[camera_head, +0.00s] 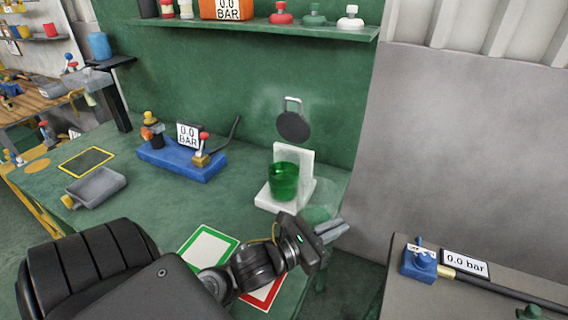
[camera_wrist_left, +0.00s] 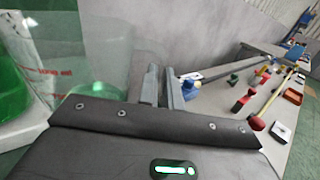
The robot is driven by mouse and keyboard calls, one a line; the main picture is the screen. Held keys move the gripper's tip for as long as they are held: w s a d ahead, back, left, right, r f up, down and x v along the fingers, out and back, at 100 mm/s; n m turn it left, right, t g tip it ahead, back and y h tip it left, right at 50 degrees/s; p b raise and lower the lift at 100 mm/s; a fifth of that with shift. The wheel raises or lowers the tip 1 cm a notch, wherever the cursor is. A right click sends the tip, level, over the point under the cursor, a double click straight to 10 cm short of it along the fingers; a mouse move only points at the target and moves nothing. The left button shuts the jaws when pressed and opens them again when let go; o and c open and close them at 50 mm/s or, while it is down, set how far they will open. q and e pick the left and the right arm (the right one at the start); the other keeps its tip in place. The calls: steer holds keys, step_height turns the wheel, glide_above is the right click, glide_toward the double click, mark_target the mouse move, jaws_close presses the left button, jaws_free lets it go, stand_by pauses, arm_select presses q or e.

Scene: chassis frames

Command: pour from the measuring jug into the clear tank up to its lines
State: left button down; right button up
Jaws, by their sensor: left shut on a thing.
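The clear tank (camera_head: 284,180) stands upright on a white stand (camera_head: 268,200) at the back edge of the green bench. It holds green liquid; its lines cannot be read in the head view. My left gripper (camera_head: 338,230) is right of and in front of the tank, shut on the see-through measuring jug (camera_head: 319,213). The jug is faint, beside the stand, and its fill level is unclear. In the left wrist view the jug (camera_wrist_left: 108,60) fills the upper left, with green liquid (camera_wrist_left: 12,90) and red markings behind or on it. My right gripper is out of view.
A round dark disc (camera_head: 293,127) hangs on the wall above the stand. A blue fixture (camera_head: 180,160) and a grey tray (camera_head: 96,187) lie to the left. Green and red framed cards (camera_head: 208,250) lie under my arm. A grey bench (camera_head: 400,295) stands at right.

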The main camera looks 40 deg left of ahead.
mark_target(337, 219)
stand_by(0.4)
arm_select(q)
step_height(337, 219, up, 5)
steer(key=p, duration=0.5)
steer(key=shift+d+r, duration=0.1)
steer(key=shift+r, duration=0.05)
stand_by(0.4)
